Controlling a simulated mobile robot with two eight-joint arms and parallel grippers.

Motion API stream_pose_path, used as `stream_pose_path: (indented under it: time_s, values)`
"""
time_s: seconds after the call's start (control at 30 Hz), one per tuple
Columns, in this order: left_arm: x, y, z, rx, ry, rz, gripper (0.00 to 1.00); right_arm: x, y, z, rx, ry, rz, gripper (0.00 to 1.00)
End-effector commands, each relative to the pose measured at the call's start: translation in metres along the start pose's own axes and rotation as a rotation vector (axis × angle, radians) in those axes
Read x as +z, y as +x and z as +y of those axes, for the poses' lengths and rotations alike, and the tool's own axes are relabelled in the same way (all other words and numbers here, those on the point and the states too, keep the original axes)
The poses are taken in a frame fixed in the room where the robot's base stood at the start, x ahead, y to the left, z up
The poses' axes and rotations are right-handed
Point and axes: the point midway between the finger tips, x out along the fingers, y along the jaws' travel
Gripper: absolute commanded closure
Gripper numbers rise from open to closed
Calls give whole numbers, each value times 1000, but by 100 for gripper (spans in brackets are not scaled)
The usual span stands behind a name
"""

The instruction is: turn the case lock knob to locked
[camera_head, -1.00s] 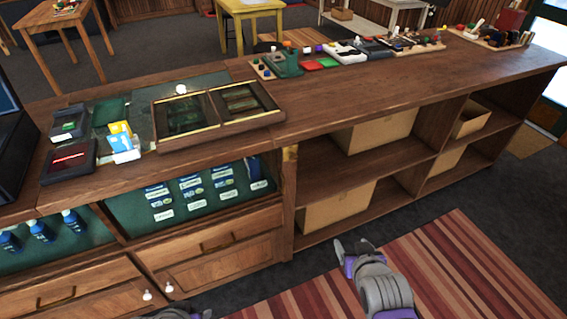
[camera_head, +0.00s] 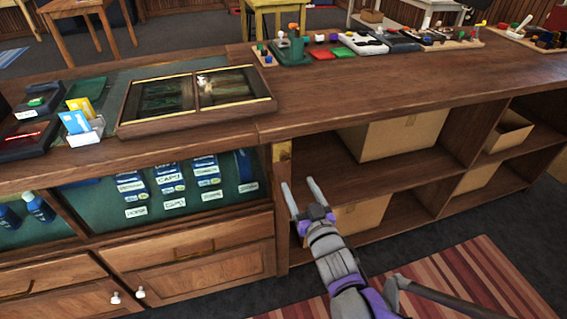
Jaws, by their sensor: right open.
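A small brass-coloured plate (camera_head: 282,151) sits high on the wooden post to the right of the counter's glass-fronted display case (camera_head: 78,247). I cannot make out a separate lock knob or its setting. My right gripper (camera_head: 299,183) is open and empty, its two pale fingers pointing up toward the post. It is below and slightly right of the brass plate, apart from it in the picture, in front of the open shelves. My left gripper is not in view.
A shallow glass-topped case (camera_head: 128,112) is on the counter (camera_head: 370,90). White knobs (camera_head: 140,292) are on the cupboard doors below. Cardboard boxes (camera_head: 395,137) fill part of the shelves. A striped rug (camera_head: 470,285) covers the floor at right.

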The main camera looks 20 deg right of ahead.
Motion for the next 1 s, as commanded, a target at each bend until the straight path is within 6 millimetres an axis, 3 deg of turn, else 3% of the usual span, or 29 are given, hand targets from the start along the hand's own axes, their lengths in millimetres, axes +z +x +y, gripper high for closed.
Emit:
stream_pose_path:
  time_s: [0.5, 0.7, 0.97, 1.0]
  values:
    - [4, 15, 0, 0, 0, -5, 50, 1, 88, 0, 0, 0, -2, 30]
    - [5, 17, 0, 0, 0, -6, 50, 0, 101, 0, 0, 1, -2, 30]
    - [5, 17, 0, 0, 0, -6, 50, 0, 102, 0, 0, 1, -2, 30]
    - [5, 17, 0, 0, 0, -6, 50, 0, 102, 0, 0, 0, -2, 36]
